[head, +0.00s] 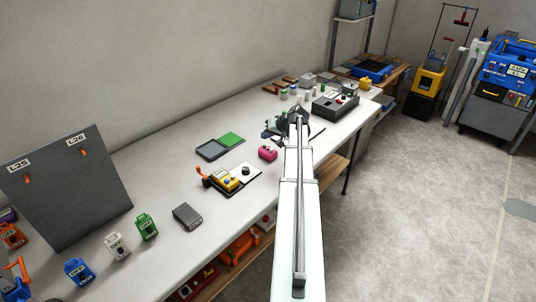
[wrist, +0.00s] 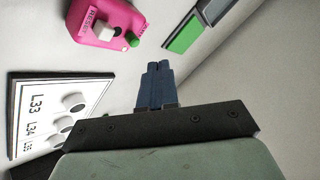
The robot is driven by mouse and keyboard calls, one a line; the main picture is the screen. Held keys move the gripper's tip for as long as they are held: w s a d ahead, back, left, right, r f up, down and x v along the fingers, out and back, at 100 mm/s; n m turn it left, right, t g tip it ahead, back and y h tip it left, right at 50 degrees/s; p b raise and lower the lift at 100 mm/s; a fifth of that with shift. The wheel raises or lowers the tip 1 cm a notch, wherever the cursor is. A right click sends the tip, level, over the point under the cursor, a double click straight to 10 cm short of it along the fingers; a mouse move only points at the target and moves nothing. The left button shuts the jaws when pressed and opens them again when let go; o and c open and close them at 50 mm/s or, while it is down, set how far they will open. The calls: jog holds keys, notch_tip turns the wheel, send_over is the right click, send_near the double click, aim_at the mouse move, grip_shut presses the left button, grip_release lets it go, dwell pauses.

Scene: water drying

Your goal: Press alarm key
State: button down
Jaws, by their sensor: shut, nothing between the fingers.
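I see no key with a readable alarm label. A pink box (wrist: 84,22) with a label that seems to read RESET, a black-and-white button (wrist: 107,31) and a green knob (wrist: 132,41) is at the top left of the wrist view. The pink box (head: 267,153) also sits on the bench in the head view, left of my arm. My gripper (wrist: 154,66) is shut and empty, its blue-grey fingers below and right of the pink box and apart from it. In the head view my arm partly hides my gripper.
A white panel (wrist: 30,106) marked L33, L34, L35 with round knobs is at left in the wrist view. A green pad (head: 230,140), a yellow device (head: 223,180) and a grey keyed control box (head: 335,104) stand on the bench. Small coloured boxes are at front left.

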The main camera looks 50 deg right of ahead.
aim_at(267, 148)
notch_tip(267, 148, up, 4)
jog(key=shift+r, duration=0.25)
